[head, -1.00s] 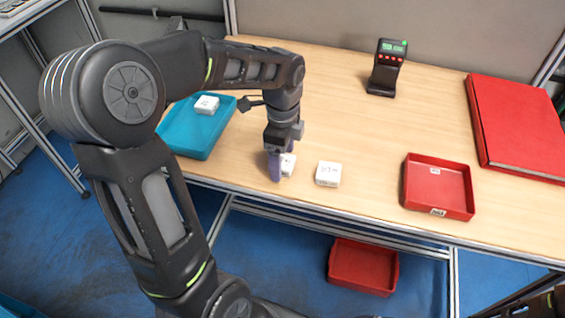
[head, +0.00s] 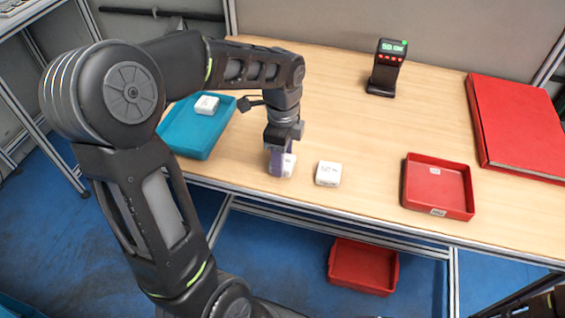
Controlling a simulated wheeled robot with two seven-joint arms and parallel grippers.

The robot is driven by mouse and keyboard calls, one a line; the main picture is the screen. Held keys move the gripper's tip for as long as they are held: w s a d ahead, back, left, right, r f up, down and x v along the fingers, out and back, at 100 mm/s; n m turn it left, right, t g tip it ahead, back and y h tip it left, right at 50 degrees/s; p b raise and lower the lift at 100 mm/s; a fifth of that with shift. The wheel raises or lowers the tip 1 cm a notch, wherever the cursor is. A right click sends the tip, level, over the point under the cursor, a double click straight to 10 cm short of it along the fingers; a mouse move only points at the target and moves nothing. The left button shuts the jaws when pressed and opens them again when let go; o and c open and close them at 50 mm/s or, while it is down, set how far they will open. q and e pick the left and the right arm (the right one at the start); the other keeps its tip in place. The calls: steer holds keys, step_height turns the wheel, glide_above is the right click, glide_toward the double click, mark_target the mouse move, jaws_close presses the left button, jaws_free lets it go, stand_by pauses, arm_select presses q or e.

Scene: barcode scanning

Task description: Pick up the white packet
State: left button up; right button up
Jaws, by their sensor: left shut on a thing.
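My left gripper (head: 279,166) points down at the front part of the table and is shut on a small white packet (head: 290,165). The fingers hide part of that packet; whether it touches the table I cannot tell. A second white packet (head: 328,174) with dark print lies on the table just to the right of the gripper, apart from it. A third white packet (head: 207,104) lies in the blue tray (head: 190,146) at the left. My right gripper is not in view.
A black scanner (head: 386,70) with a lit display stands at the back. Another red bin (head: 362,267) is below the table (head: 330,110), whose middle is clear.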

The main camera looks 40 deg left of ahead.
arm_select(q)
step_height(320, 180, up, 10)
steer(key=shift+b, duration=0.4)
stand_by(0.7)
